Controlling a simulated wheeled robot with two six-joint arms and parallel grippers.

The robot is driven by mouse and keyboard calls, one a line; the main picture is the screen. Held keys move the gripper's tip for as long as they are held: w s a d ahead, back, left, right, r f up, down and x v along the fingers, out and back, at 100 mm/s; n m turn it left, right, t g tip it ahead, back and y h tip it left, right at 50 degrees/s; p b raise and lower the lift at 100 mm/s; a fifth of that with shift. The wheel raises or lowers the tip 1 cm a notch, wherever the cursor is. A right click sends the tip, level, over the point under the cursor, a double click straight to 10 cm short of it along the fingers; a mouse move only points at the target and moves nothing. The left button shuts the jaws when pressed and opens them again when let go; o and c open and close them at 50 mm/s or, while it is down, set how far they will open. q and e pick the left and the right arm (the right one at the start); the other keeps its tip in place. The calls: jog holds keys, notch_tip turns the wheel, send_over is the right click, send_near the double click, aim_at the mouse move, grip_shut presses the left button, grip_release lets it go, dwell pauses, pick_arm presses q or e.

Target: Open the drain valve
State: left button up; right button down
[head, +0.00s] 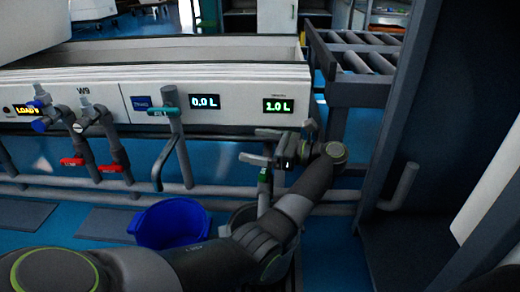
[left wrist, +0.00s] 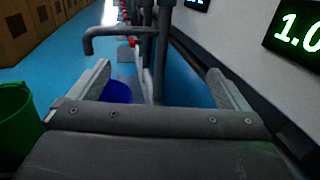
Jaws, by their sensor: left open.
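No valve has a readable drain label. A teal-handled valve (head: 163,111) sits on top of a grey standpipe with a hooked spout, left of my left gripper. Two red-handled valves (head: 72,162) (head: 112,168) are on pipes farther left. My left gripper (head: 262,166) points left, in front of the panel below the 1.0 L display. In the left wrist view its jaws (left wrist: 160,95) are spread, with nothing held between them. The hooked spout (left wrist: 110,33) and its pipe are ahead of them, apart from the jaws. My right gripper is not in view.
A blue bucket (head: 172,222) stands on the floor below the standpipe. A green bucket (left wrist: 14,118) is at the left of the wrist view. The white panel shows a 0.0 L display (head: 205,101) and a 1.0 L display (head: 278,106). Horizontal pipes run low along the panel.

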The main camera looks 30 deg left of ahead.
pick_arm(q)
jog(key=shift+r+p, duration=0.6)
jog(key=shift+r, duration=0.95)
